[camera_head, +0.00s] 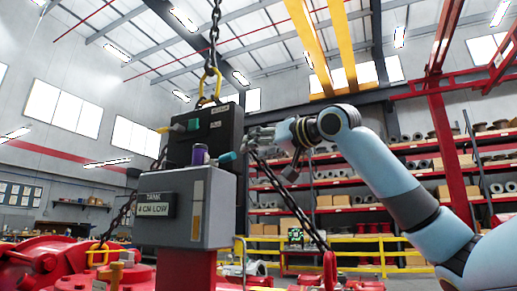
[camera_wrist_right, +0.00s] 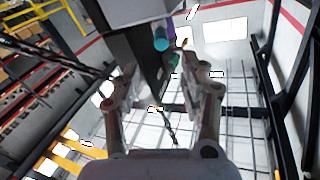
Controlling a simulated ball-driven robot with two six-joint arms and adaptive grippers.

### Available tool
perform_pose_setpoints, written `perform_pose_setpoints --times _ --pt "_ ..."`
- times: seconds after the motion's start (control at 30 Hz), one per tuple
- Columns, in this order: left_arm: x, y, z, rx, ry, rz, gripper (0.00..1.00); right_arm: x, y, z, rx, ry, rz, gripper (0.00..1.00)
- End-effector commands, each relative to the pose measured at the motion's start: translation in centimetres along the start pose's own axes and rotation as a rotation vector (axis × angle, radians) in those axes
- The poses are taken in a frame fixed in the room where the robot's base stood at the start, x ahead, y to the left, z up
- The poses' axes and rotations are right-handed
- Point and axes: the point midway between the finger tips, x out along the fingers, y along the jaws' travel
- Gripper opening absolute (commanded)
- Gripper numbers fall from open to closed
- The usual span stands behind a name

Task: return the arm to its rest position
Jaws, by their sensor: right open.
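The valve actuator stands left of centre in the head view, with a grey box (camera_head: 215,222) in front of a taller black box (camera_head: 226,128). My left gripper is out of view.
A chain (camera_head: 214,35) hangs to a yellow hook (camera_head: 209,83) above the black box. Another chain (camera_head: 285,203) runs diagonally below my right arm. Red machinery (camera_head: 45,262) fills the lower left. Yellow railing (camera_head: 370,256) and stocked red shelves lie farther back on the right.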

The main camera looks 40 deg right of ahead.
Motion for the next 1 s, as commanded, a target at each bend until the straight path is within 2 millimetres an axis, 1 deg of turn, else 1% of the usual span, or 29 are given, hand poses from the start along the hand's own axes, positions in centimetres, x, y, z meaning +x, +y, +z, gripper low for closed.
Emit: perform_pose_setpoints --times 0.47,0.53,0.57,0.67,0.7,0.77,0.8,0.83,0.87,0.9,0.93,0.97,1.0 --pt "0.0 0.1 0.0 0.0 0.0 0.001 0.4 0.1 0.0 0.1 0.0 -0.001 0.0 0.43" --pt "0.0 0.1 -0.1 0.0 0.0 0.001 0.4 0.3 0.0 0.9 -0.004 -0.013 0.002 0.43" --pt "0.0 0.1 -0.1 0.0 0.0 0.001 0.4 0.6 0.0 1.7 -0.008 -0.025 0.003 0.43" --pt "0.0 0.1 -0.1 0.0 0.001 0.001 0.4 1.7 -0.1 6.2 -0.037 -0.092 0.013 0.43" --pt "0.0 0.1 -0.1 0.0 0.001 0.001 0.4 2.2 -0.2 9.0 -0.054 -0.132 0.019 0.43" --pt "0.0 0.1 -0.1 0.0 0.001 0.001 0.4 2.7 -0.2 13.7 -0.084 -0.2 0.029 0.43" --pt "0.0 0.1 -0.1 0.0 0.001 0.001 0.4 2.8 -0.3 17.1 -0.105 -0.249 0.036 0.43" --pt "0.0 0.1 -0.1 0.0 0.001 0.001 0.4 2.6 -0.3 19.7 -0.12 -0.286 0.041 0.43" --pt "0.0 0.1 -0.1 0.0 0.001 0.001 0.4 2.4 -0.3 22.3 -0.136 -0.324 0.046 0.43" --pt "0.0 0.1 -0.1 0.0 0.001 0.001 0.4 1.9 -0.4 25.7 -0.155 -0.373 0.053 0.43" --pt "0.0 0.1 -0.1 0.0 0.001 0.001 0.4 1.4 -0.4 28.1 -0.168 -0.41 0.057 0.43" --pt "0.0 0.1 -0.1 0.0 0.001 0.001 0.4 0.7 -0.5 30.6 -0.182 -0.448 0.061 0.43" --pt "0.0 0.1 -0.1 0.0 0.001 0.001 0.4 -0.3 -0.5 33.8 -0.199 -0.498 0.068 0.43"
